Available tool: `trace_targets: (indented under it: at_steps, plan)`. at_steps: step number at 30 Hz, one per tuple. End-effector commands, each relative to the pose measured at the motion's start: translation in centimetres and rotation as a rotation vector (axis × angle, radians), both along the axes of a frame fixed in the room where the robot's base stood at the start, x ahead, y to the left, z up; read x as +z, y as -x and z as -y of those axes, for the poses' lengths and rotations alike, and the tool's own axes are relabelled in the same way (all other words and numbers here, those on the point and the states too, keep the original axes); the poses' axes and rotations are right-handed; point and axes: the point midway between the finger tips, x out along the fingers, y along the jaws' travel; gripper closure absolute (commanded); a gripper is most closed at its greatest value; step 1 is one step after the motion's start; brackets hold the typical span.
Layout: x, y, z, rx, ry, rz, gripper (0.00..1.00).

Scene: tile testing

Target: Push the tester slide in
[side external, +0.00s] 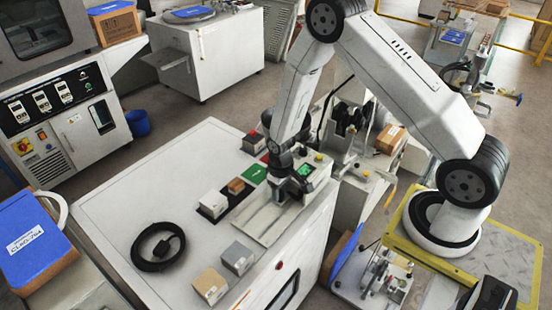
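My gripper (289,190) points down over the right part of the white bench top. It is small and partly merged with the dark parts around it, so I cannot tell whether its fingers are open or shut, or whether they touch anything. Beside it is a small unit with a lit green face (305,171), which looks like part of the tester. A flat light-metal plate (262,222) extends from under the gripper toward the lower left; it may be the tester slide. The plate's far end is hidden by the gripper and wrist.
Left of the plate, a dark strip holds a pale block (213,203), a brown block (236,186) and a green arrow tile (254,174). A grey cube (238,257), a tan cube (210,285) and a black cable coil (158,246) lie nearer.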

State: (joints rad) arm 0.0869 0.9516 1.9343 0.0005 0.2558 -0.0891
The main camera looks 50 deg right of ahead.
Motion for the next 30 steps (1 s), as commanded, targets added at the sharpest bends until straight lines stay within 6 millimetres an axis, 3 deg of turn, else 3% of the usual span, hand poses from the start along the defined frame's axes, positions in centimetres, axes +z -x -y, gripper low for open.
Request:
trace_targets:
  at_steps: [10,30]
  plan:
    - [0.5,-0.1,0.3,-0.004,0.001,0.002,0.29]
    - [4.4,-0.2,0.3,-0.004,0.001,0.006,0.29]
